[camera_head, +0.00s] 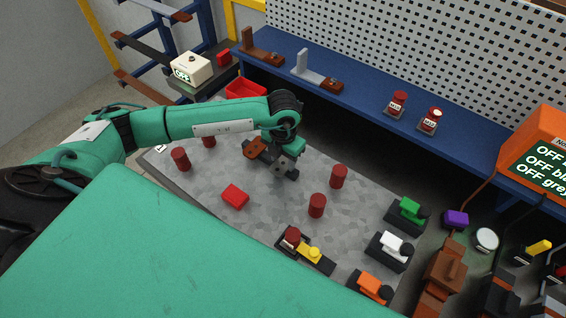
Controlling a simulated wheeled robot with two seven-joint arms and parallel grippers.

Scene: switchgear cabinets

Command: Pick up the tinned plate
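My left gripper (284,160) reaches down over the grey speckled table from the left arm. Its fingers are small and partly hidden by the wrist, so I cannot tell whether they are open or shut. A grey plate with dark holes (287,169), which looks like the tinned plate, shows right at the fingertips. I cannot tell whether it is held or only beneath them. A copper-brown plate (255,148) lies just left of the gripper. My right gripper is not in view.
Several dark red cylinders (317,205) stand on the table (270,214) around a red block (235,196). Green (410,211), white (395,247) and orange (371,287) handled parts line the right edge. A blue shelf (370,92) with brackets runs behind.

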